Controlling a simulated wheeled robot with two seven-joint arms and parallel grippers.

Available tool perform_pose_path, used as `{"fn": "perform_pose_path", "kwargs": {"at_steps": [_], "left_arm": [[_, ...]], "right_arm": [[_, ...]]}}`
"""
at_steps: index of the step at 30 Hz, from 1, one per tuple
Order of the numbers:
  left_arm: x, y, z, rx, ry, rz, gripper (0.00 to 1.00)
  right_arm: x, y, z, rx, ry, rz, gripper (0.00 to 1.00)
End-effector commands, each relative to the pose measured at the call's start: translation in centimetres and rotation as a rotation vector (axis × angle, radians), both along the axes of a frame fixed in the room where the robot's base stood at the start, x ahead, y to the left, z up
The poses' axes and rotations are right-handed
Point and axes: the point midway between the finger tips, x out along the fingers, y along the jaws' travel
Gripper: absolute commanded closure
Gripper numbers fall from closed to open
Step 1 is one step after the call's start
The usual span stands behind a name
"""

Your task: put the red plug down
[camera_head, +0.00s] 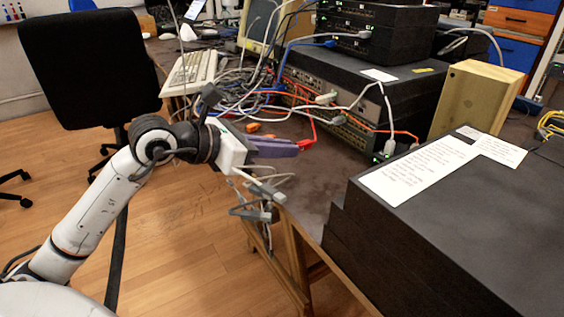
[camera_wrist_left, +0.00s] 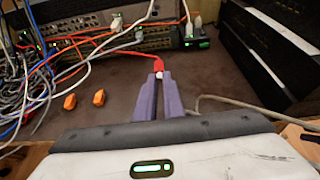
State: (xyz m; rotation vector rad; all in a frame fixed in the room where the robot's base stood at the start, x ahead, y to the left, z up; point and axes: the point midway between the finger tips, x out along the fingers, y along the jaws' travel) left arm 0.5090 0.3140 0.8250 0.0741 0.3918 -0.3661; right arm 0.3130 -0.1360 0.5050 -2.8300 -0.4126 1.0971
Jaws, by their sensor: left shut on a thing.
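The red plug (camera_head: 306,144) is between the fingertips of my left gripper (camera_head: 297,146) in the head view. In the left wrist view the red plug (camera_wrist_left: 158,65) sits at the tips of the two purple fingers (camera_wrist_left: 159,78), with its pale end between them. A red cable runs from it to the left. My left gripper is shut on the plug, near the table top (camera_head: 320,180). I cannot tell whether the plug touches the table. My right gripper is not in view.
Two orange plugs (camera_wrist_left: 84,100) lie on the table left of the fingers. Rack switches (camera_head: 345,90) and tangled cables (camera_head: 240,85) are behind. A dark stack of boxes (camera_head: 450,215) stands at right. Grey cables (camera_head: 262,190) hang at the table's edge. Bare table lies around the plug.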

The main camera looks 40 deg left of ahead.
Motion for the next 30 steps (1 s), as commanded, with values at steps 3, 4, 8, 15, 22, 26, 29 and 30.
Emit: {"fn": "perform_pose_path", "kwargs": {"at_steps": [3, 4, 8, 15, 22, 26, 29, 30], "left_arm": [[0.0, 0.0, -1.1, -0.001, 0.0, 0.0, 1.0], [0.0, 0.0, -1.3, -0.001, 0.0, 0.0, 1.0], [0.0, 0.0, -2.9, 0.0, 0.001, 0.0, 1.0], [0.0, 0.0, -4.7, 0.001, -0.003, -0.001, 1.0], [0.0, 0.0, -4.9, 0.0, -0.001, 0.0, 1.0], [0.0, 0.0, -5.4, 0.0, -0.001, 0.0, 1.0], [0.0, 0.0, -5.7, 0.001, 0.0, 0.0, 1.0], [0.0, 0.0, -5.9, 0.001, 0.001, 0.0, 1.0]], "right_arm": [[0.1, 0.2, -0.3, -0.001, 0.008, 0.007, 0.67], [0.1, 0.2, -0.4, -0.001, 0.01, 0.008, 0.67], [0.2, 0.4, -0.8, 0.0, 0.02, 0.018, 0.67], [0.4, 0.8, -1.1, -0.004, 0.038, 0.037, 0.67], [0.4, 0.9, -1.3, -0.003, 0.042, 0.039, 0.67], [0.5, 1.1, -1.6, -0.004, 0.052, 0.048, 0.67], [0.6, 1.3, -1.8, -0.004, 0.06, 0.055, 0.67], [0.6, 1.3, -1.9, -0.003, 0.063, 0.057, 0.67]]}}
